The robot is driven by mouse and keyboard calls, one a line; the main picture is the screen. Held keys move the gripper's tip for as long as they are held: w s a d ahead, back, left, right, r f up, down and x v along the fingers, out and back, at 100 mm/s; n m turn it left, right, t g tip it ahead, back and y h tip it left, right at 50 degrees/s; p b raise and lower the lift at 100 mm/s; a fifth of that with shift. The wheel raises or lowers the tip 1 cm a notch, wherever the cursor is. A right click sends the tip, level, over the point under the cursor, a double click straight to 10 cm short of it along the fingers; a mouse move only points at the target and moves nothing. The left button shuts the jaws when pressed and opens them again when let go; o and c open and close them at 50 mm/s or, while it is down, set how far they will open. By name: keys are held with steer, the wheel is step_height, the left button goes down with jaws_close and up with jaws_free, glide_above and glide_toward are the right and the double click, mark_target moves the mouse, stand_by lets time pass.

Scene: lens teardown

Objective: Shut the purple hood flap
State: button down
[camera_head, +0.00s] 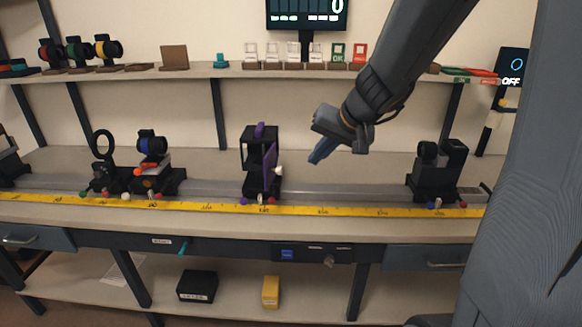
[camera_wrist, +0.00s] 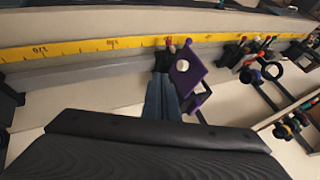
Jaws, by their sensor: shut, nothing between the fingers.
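The purple hood flap (camera_head: 269,168) stands upright on the right side of a black open-framed hood (camera_head: 247,178) on the bench rail. It appears swung out from the frame, and a white knob (camera_head: 278,170) sits on it. In the wrist view, the purple flap (camera_wrist: 188,82) with its white knob (camera_wrist: 182,66) shows just beyond and right of my fingertips. My gripper (camera_head: 314,160) is shut and empty, to the right of the flap and slightly above its knob, with a visible gap in the head view. In the wrist view, my fingers (camera_wrist: 161,88) partly hide the hood.
A yellow measuring tape (camera_head: 340,211) runs along the bench front. A blue lens holder (camera_head: 152,144) and a black ring holder (camera_head: 103,145) stand left on the rail; a black device (camera_head: 437,172) stands right. The rail between hood and device is clear. A shelf (camera_head: 235,70) runs above.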

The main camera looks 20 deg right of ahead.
steer(key=w+a+f+p, duration=0.1)
steer(key=w+a+f, duration=0.4)
steer(key=shift+w+a+f, duration=0.15)
steer(key=shift+w+f, duration=0.2)
steer(key=shift+w, duration=0.05)
stand_by(0.3)
